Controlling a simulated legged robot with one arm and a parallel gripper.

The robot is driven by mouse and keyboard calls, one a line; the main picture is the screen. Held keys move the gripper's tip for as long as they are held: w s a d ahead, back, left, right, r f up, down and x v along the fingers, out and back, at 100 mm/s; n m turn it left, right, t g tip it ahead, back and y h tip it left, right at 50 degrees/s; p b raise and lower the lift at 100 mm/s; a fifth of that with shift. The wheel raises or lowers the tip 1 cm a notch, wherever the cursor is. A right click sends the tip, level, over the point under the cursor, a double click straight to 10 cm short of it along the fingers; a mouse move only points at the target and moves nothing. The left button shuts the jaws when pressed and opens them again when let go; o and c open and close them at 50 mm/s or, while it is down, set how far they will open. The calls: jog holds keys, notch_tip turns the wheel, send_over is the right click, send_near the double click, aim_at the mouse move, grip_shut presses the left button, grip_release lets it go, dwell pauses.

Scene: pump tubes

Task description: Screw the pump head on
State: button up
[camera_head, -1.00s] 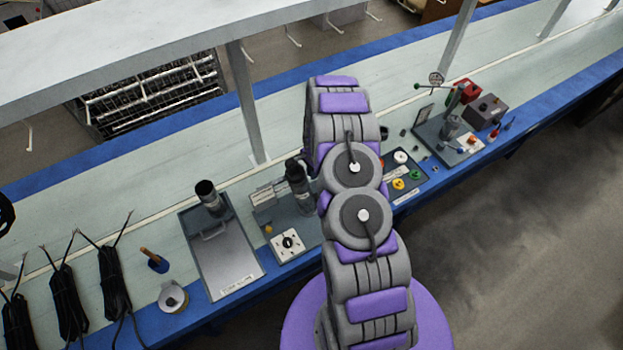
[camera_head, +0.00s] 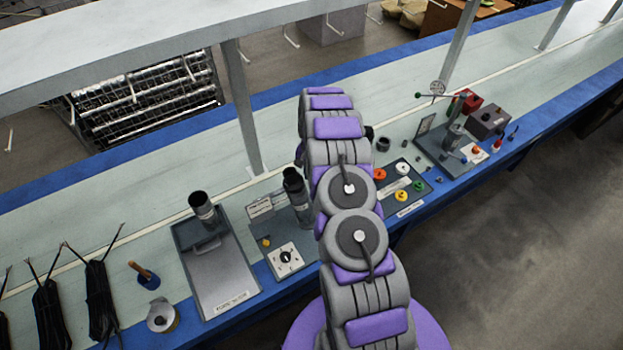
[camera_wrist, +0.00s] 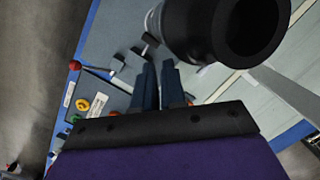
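A dark tube with a black rim (camera_head: 297,187) stands upright in the grey fixture (camera_head: 262,222) left of my arm. Another black-topped tube (camera_head: 202,205) stands at the back of a grey tray (camera_head: 224,285). Which part is the pump head I cannot tell. In the wrist view, a large black hollow cylinder (camera_wrist: 225,25) is close to the camera, above and right of my gripper (camera_wrist: 158,64). My two dark fingers lie close together with a narrow gap. I see no object between them. In the head view my arm hides the gripper.
A board with coloured rings (camera_head: 406,183) lies right of my arm. Cable bundles (camera_head: 100,300) and a round cup (camera_head: 162,315) are at left. A shelf post (camera_head: 242,105) rises behind the tubes.

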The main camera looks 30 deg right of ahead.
jog(key=w+n+b, duration=0.1)
jog(key=n, duration=0.1)
jog(key=w+n+g, duration=0.1)
jog(key=n, duration=0.1)
jog(key=shift+w+a+f+n+b, duration=0.2)
jog(key=shift+w+n+b, duration=0.1)
jog(key=shift+w+b, duration=0.1)
jog(key=shift+o, duration=0.5)
jog(key=o, duration=0.5)
jog(key=v, duration=1.7)
jog(key=shift+w+r, duration=0.1)
jog(key=shift+w, duration=0.05)
